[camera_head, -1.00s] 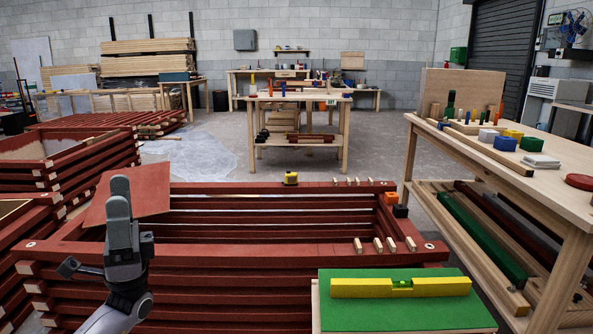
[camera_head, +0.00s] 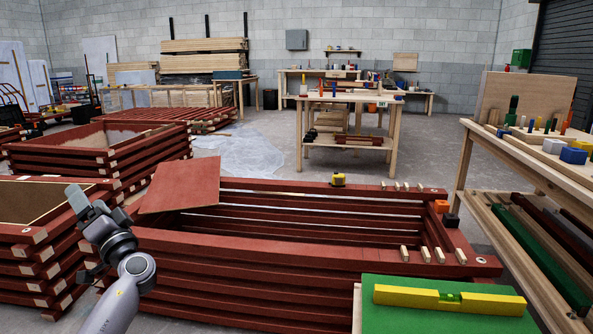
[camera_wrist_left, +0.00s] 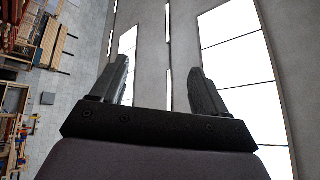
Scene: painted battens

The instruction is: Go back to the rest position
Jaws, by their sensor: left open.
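My left gripper (camera_head: 88,203) is raised in front of the left end of the red batten stack (camera_head: 260,240) in the head view. In the left wrist view its two fingers (camera_wrist_left: 158,82) stand apart with nothing between them. That view looks up past them at the ceiling and bright panels. A red board (camera_head: 182,186) lies tilted across the stack's left end, to the right of the gripper and apart from it in the picture. My right gripper is not in view.
A yellow tape measure (camera_head: 338,180) and several short wooden pegs (camera_head: 411,254) sit on the stack. A yellow level (camera_head: 449,300) lies on a green board (camera_head: 400,318) at front right. More red stacks (camera_head: 100,148) stand left. A workbench (camera_head: 540,160) stands right.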

